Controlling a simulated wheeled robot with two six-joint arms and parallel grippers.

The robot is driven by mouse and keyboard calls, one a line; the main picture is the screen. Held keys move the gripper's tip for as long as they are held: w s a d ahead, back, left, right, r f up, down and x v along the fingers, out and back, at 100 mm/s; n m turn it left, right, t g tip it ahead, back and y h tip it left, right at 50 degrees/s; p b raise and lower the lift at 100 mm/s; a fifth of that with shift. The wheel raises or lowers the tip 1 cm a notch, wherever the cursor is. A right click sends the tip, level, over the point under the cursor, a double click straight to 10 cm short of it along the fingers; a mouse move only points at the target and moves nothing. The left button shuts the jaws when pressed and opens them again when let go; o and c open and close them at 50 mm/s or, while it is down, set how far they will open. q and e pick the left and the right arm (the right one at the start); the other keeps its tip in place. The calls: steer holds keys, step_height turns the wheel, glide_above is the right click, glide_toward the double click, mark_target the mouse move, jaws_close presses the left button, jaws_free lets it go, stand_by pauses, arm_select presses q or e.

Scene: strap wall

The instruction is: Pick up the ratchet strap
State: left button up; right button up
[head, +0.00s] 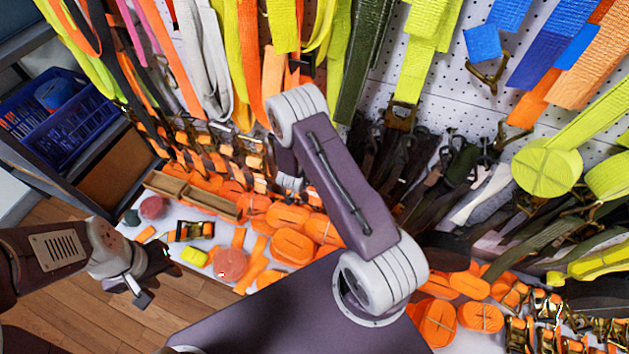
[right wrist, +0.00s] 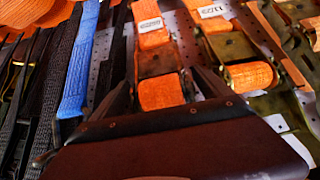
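Several ratchet straps are in view, and I cannot tell which one is meant. In the right wrist view, an orange ratchet strap (right wrist: 160,91) with a metal buckle and a white label lies ahead of my right gripper (right wrist: 166,84). Its fingers are apart, one on each side of the orange roll in the picture; contact cannot be told. In the head view my right arm hides that gripper. My left gripper (head: 150,281) is open and empty, above the wooden floor at lower left. A ratchet strap (head: 193,230) with a dark buckle lies on the white shelf.
A second orange strap (right wrist: 250,76) lies right of the first, and a blue strap (right wrist: 80,62) hangs left. A white pegboard (head: 437,97) carries many hanging straps. Orange rolls (head: 292,247) crowd the shelf. A blue crate (head: 62,112) stands at left. Open floor (head: 190,300) is at lower left.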

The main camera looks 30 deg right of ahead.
steer(key=shift+w, duration=0.1)
jaws_close()
steer(key=shift+r, duration=0.1)
steer(key=shift+a+r, duration=0.2)
steer(key=s+a+r+p, duration=0.2)
steer(key=s+a+r, duration=0.5)
steer(key=s+a, duration=0.2)
steer(key=shift+a+r+p, duration=0.2)
steer(key=shift+a+p, duration=0.2)
steer(key=shift+a, duration=0.2)
